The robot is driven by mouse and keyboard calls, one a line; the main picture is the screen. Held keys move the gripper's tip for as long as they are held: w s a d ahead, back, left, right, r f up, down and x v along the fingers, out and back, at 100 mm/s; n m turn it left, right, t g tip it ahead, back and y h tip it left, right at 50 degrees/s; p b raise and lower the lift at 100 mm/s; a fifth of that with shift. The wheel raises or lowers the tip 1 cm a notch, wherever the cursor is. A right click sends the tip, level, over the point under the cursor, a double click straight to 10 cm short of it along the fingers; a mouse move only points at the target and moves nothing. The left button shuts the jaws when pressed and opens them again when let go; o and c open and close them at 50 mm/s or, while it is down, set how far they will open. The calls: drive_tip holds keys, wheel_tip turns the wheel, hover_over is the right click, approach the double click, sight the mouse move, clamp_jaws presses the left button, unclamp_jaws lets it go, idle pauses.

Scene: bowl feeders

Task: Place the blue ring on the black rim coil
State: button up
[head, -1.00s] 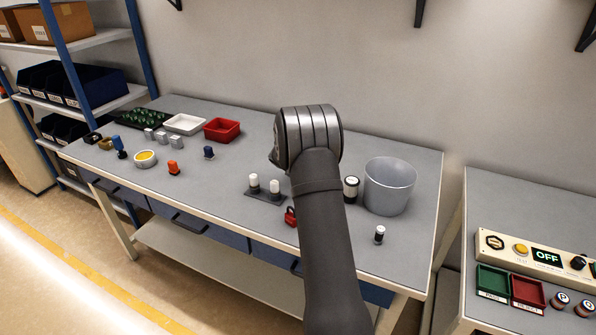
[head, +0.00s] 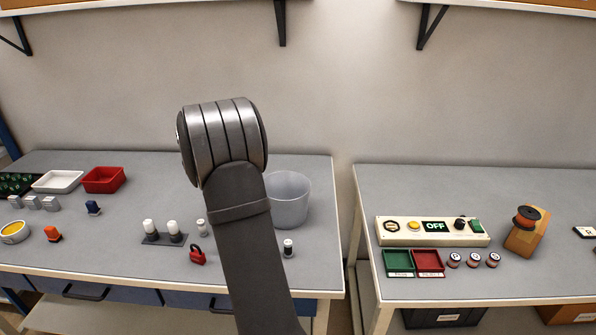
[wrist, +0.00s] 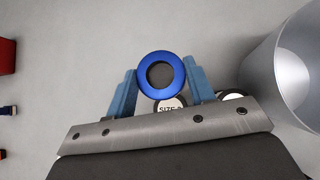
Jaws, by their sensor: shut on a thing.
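The blue ring (wrist: 142,76) is held between the two blue fingers of my gripper (wrist: 160,66) in the wrist view, its round hole facing the camera. In the head view my arm hides the gripper and ring. On the right table stand several small orange-red coils with white lettered tops (head: 473,260) and dark rims. I cannot tell from these frames which one is the black rim coil.
Below the ring is a white-topped cylinder marked SIZE (wrist: 169,105). A grey bucket (head: 289,200) stands right of my arm. A gap separates the left table (head: 120,222) from the right one (head: 400,195). A control box showing OFF (head: 405,235) and green and red trays sit on the right table.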

wheel_tip(320, 180, up, 17)
drive_tip(key=w+d+m+h, duration=0.2)
drive_tip(key=w+d, duration=0.1)
drive_tip(key=d, duration=1)
drive_tip(key=w+d+m+h, duration=0.1)
drive_tip(key=w+d+m, duration=0.15)
drive_tip(key=d, duration=1.05)
drive_tip(key=w+d+m+h, duration=0.2)
drive_tip(key=w+d, duration=0.2)
drive_tip(key=d, duration=0.9)
drive_tip(key=s+d+m+g+h, duration=0.2)
drive_tip(key=s+d+m, duration=0.15)
drive_tip(key=d, duration=1.15)
drive_tip(key=s+d+m+g+h, duration=0.15)
drive_tip(key=s+d, duration=0.25)
drive_tip(key=d, duration=1.2)
drive_tip(key=s+d+m+g+h, duration=0.1)
drive_tip(key=s+d+m+g, duration=0.15)
drive_tip(key=s+d, duration=1.05)
drive_tip(key=s+d+m+g+h, duration=0.1)
drive_tip(key=s+d+m, duration=0.2)
drive_tip(key=s+d, duration=0.9)
hover_over(527, 213)
drive_tip(key=shift+y, duration=0.25)
wheel_tip(527, 213, down, 11)
drive_tip(key=shift+s+d+f, duration=0.15)
drive_tip(key=shift+w+f, duration=0.3)
drive_tip(key=shift+f, duration=1.85)
